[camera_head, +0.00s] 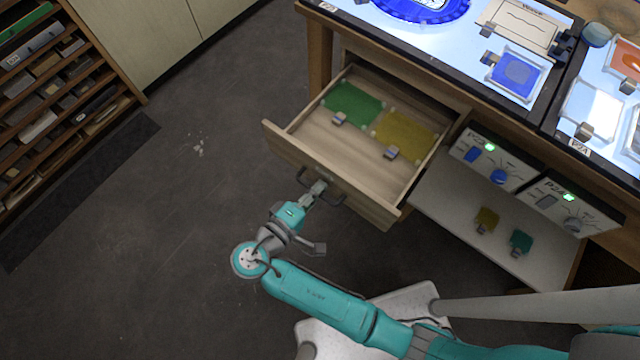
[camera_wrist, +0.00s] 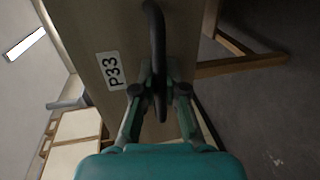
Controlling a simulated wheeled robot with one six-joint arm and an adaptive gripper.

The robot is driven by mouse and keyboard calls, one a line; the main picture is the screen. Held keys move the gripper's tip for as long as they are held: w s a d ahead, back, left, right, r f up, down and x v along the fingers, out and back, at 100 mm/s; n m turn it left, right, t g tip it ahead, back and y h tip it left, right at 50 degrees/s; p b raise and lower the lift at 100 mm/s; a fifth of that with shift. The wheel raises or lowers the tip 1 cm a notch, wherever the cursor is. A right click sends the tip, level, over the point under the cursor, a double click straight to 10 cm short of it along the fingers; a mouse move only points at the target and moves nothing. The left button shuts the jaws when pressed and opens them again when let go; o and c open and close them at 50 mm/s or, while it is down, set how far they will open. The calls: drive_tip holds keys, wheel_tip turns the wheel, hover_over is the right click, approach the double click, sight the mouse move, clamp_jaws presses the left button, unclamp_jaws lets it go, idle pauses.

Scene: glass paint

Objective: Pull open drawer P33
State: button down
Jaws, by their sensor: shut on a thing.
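Drawer P33 (camera_head: 290,148) is wooden and stands pulled out from under the light table in the head view. A green glass sheet (camera_head: 352,103) and a yellow glass sheet (camera_head: 404,136) lie inside it, each with a small grey clip or handle. In the wrist view the drawer front (camera_wrist: 92,40) bears the label P33 (camera_wrist: 111,70), turned sideways. My gripper (camera_head: 318,188) is at the drawer's front. In the wrist view my gripper (camera_wrist: 159,92) is shut on the dark curved drawer handle (camera_wrist: 155,45).
The light table (camera_head: 400,40) above holds a blue disc (camera_head: 420,6) and a blue glass piece (camera_head: 517,73). Right of the drawer are two control boxes (camera_head: 490,160) over a shelf (camera_head: 450,205) with small glass pieces. A slotted rack (camera_head: 60,90) stands at far left.

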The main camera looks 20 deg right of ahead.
drive_tip(key=c, duration=1.5)
unclamp_jaws()
drive_tip(key=shift+a, duration=0.1)
drive_tip(key=v, duration=0.7)
drive_tip(key=shift+s+a, duration=0.1)
drive_tip(key=shift+s, duration=0.05)
